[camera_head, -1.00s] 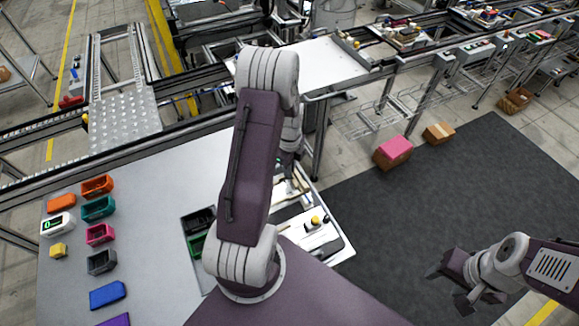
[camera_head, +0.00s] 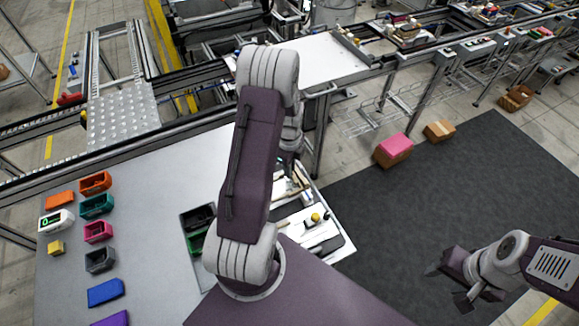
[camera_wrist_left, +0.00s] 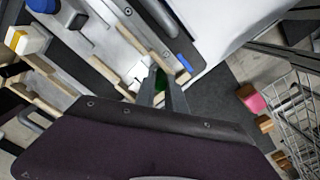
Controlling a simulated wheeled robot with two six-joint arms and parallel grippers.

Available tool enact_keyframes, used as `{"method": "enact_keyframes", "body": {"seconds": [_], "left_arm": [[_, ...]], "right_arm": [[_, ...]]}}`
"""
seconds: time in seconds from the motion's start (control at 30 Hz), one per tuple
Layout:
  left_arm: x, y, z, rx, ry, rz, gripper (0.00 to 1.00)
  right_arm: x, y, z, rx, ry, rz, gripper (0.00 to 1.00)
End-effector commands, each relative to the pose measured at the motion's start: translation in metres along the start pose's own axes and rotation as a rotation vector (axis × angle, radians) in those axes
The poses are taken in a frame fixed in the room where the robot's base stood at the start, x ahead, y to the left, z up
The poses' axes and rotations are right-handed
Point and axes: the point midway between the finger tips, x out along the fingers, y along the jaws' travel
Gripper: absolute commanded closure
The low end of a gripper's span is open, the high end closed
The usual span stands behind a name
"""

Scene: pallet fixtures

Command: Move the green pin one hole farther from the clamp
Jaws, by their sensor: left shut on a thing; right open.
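In the left wrist view, my left gripper (camera_wrist_left: 160,98) is shut on the green pin (camera_wrist_left: 160,82), which shows as a dark green piece between the fingers. Its lower end is hidden, so I cannot tell whether it sits in a hole. Around it is the pallet fixture with pale wooden strips (camera_wrist_left: 115,77). In the head view, my left arm covers the gripper and pin, and part of the pallet (camera_head: 335,243) shows beside the arm. I cannot make out the clamp for certain. My right gripper (camera_head: 449,287) is open and empty over the dark floor mat.
A yellow-and-white block (camera_wrist_left: 22,40) and a blue round part (camera_wrist_left: 43,4) stand on the fixture. Coloured bins, such as the teal bin (camera_head: 96,206), stand on the table at left. A pink-topped box (camera_head: 393,150) is on the floor.

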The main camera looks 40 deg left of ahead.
Motion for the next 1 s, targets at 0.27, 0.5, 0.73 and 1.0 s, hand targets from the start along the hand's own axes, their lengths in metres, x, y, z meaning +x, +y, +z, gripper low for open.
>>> {"method": "enact_keyframes", "body": {"seconds": [0.27, 0.5, 0.73, 1.0], "left_arm": [[0.004, 0.0, 0.0, 0.0, 0.0, 0.0, 1.0], [0.004, 0.0, 0.0, 0.0, 0.0, 0.0, 0.6], [0.004, 0.0, 0.0, 0.0, 0.0, 0.0, 0.6], [-0.04, -0.002, 0.0, 0.0, -0.002, -0.007, 0.6]], "right_arm": [[0.003, 0.0, 0.0, 0.0, 0.0, 0.0, 0.51], [0.003, 0.0, 0.0, 0.0, 0.0, 0.0, 0.51], [0.003, 0.0, 0.0, 0.0, 0.0, 0.0, 0.51], [0.009, 0.0, 0.001, 0.0, 0.0, 0.0, 0.51]]}}
